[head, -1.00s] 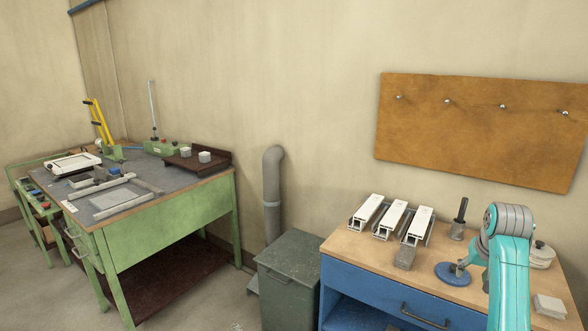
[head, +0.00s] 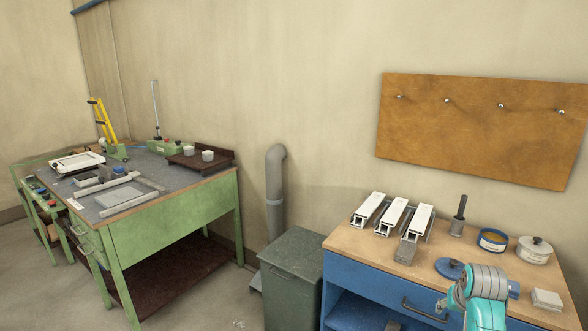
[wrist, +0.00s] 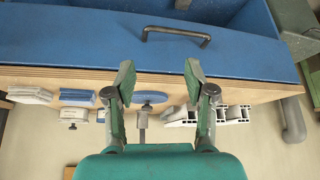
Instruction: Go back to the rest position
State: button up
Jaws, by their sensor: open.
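My gripper (wrist: 159,84) is open and empty in the wrist view, its two green-padded fingers spread wide. It shows against the wooden top's front edge and the blue bench front, with nothing between the fingers touching them that I can see. The blue bench (head: 378,301) has a wooden top (head: 345,241).
A handle (wrist: 176,34) juts from the front. A grey-green bin (head: 291,265) stands left.

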jog(key=s+a+f+n+t, duration=0.1)
jog(key=s+a+f+t, duration=0.1)
jog(key=s+a+f, duration=0.55)
jog(key=s+a+f+t, duration=0.1)
jog(key=s+a+f, duration=0.4)
jog(key=s+f, duration=0.55)
jog(key=s+a+f+n+t, duration=0.1)
jog(key=s+a+f, duration=0.25)
jog(key=s, duration=0.45)
jog(key=s+a+r+n+t+y, duration=0.1)
jog(key=s+a+r+t, duration=0.15)
jog(key=s, duration=0.65)
jog(key=s+a+r+t, duration=0.1)
jog(key=s+a+r, duration=0.25)
jog(key=s, duration=0.45)
jog(key=s+a+r+n+t+y, duration=0.1)
jog(key=s+a+r, duration=0.1)
jog(key=s+r, duration=1.1)
jog(key=shift+t, duration=0.35)
